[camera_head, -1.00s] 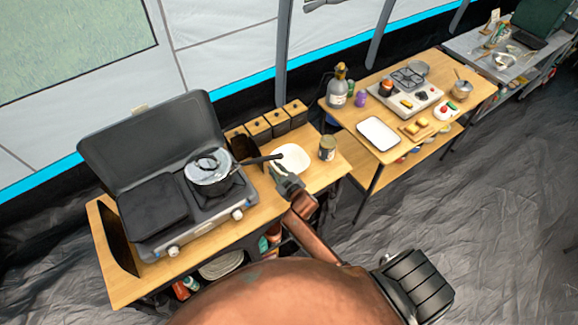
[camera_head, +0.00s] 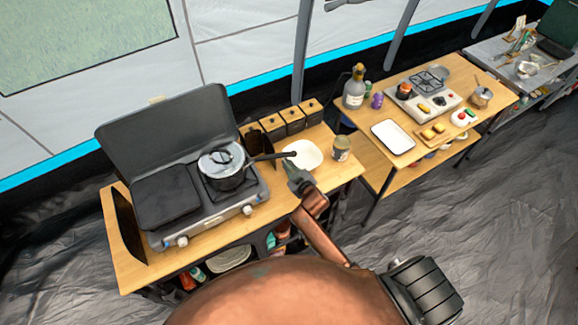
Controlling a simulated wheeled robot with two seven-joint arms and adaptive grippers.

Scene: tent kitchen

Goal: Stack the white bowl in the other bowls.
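A white bowl or dish (camera_head: 306,150) sits on the wooden table (camera_head: 214,228), between the stove and a jar. My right gripper (camera_head: 291,168) reaches over the table from the front, at the bowl's near edge, and overlaps it in the picture. Its fingers are too small to tell whether they are open or touching the bowl. Pale stacked dishes (camera_head: 230,258) lie on the shelf under this table; I cannot tell whether they are bowls or plates. My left gripper is not in view.
A stove (camera_head: 192,222) with a lidded pot (camera_head: 222,160) stands left of the bowl; the pot's dark handle points towards it. A jar (camera_head: 341,148) is at its right and wooden boxes (camera_head: 293,120) are behind. A second table (camera_head: 375,176) holds a tray (camera_head: 393,136) and a burner.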

